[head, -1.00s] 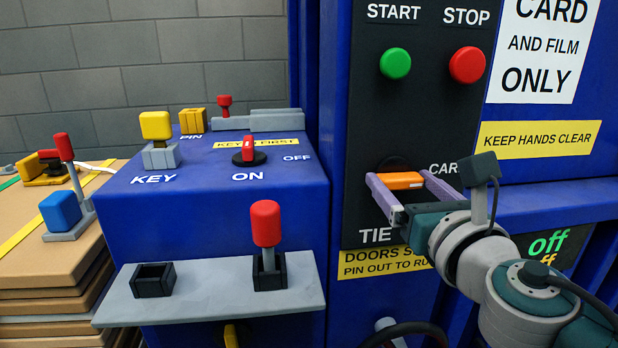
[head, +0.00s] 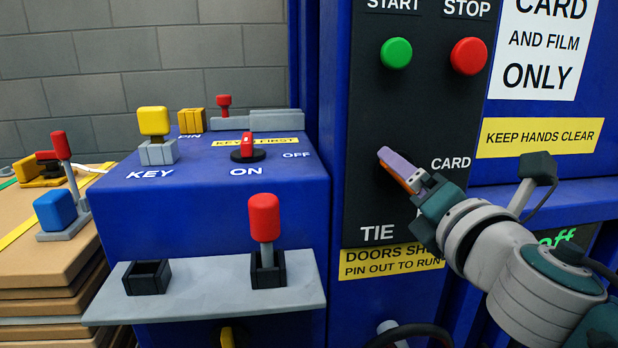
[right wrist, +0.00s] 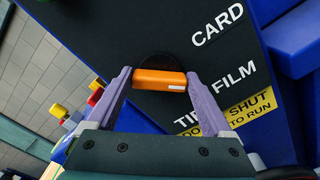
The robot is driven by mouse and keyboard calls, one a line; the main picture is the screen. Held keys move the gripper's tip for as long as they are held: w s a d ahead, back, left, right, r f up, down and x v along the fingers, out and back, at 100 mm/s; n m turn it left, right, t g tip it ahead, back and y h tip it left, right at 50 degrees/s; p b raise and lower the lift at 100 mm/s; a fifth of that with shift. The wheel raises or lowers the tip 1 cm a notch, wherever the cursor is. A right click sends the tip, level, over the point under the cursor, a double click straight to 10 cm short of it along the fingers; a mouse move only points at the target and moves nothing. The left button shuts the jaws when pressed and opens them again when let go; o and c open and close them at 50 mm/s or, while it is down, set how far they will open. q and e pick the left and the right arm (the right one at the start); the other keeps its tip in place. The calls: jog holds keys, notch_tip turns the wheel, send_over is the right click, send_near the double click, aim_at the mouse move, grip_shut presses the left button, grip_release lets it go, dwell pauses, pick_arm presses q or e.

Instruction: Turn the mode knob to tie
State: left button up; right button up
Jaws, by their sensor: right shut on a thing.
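The orange mode knob (head: 397,179) sits on the black control panel (head: 372,110). In the head view it slants from upper left to lower right, partly hidden by my right gripper (head: 401,168). In the right wrist view the knob (right wrist: 161,79) lies between the two purple fingers of my right gripper (right wrist: 153,84), which is shut on it. A small white mark is on its right end, on the side of the FILM label (right wrist: 234,82). The TIE label (head: 377,232) is below left of the knob and CARD (head: 451,163) to its right. My left gripper is not in view.
A green start button (head: 396,53) and red stop button (head: 468,56) are above the knob. A blue box with a red-handled switch (head: 247,146) and a grey shelf (head: 205,300) with a red-topped lever (head: 264,220) stands left.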

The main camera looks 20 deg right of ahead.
jog(key=shift+f+m+b, duration=0.1)
jog(key=shift+m+b, duration=0.45)
jog(key=shift+m, duration=4.15)
jog(key=o, duration=1.1)
jog(key=shift+o, duration=0.2)
